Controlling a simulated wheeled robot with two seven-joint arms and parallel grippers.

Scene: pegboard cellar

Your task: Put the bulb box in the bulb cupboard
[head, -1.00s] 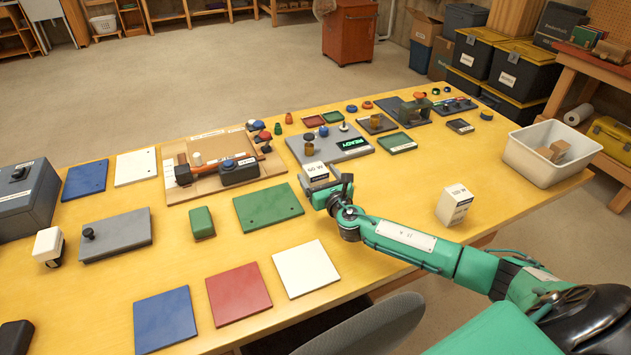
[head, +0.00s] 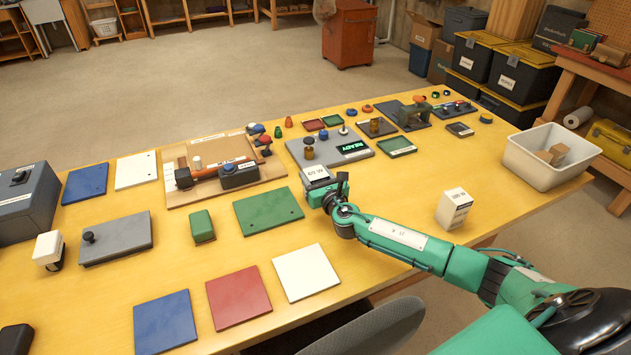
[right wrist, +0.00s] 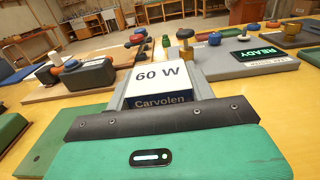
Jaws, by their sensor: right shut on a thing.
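The bulb box (head: 317,173) is a small white box with a dark blue side. In the right wrist view its top reads "60 W" and its side "Carvolen" (right wrist: 160,101). My right gripper (head: 326,188) is shut on it, with a grey finger on each side in the right wrist view. It holds the box over the middle of the yellow table, in front of the grey panel with the READY display. Table contact is hidden. A second white box (head: 454,208) with similar print stands upright right of my arm. I cannot make out which thing is the bulb cupboard. My left gripper is out of view.
The grey READY panel (head: 352,150) with knobs lies just behind the held box. A white bin (head: 540,172) with brown blocks stands at the right end. Flat coloured plates, including a green one (head: 268,210), lie to the left. A red cabinet (head: 348,33) stands on the floor behind.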

